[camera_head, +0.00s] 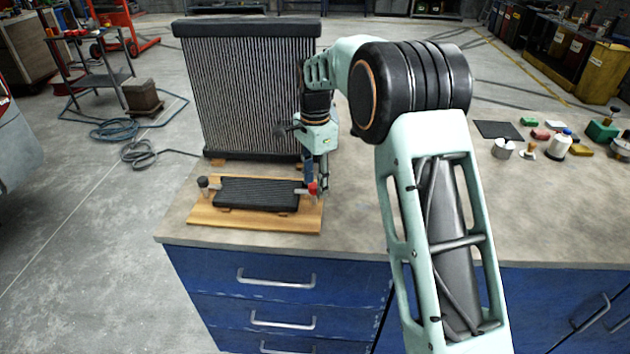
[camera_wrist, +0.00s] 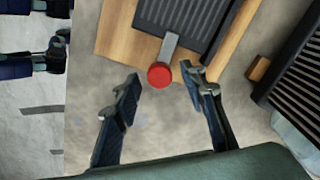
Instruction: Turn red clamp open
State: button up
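The red clamp (camera_head: 312,188) sits at the right end of a small black ribbed block on a wooden board. In the wrist view its round red knob (camera_wrist: 160,75) ends a grey metal bar (camera_wrist: 170,47) that reaches over the edge of the ribbed block (camera_wrist: 185,18). My gripper (camera_wrist: 162,88) is open, with one finger on each side of the red knob and a gap to both. In the head view my gripper (camera_head: 322,180) is beside the red clamp, partly hidden by its own links. I cannot tell its exact height above the knob.
A black-knobbed clamp (camera_head: 204,183) is at the block's left end. The wooden board (camera_head: 250,222) lies near the bench's front left corner. A tall finned radiator (camera_head: 248,85) stands close behind. Bottles and small items (camera_head: 557,145) are far right; the bench between is clear.

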grip_shut()
jog(key=shift+n, duration=0.3)
jog(key=n+p, duration=0.1)
jog(key=n, duration=0.2)
jog(key=shift+n, duration=0.4)
jog(key=n+p, duration=0.1)
jog(key=n, duration=0.3)
jog(key=shift+a+n, duration=0.1)
jog(key=shift+n, duration=0.2)
jog(key=n+p, duration=0.1)
jog(key=n, duration=0.3)
jog(key=shift+n+p, duration=0.3)
jog(key=shift+n, duration=1.7)
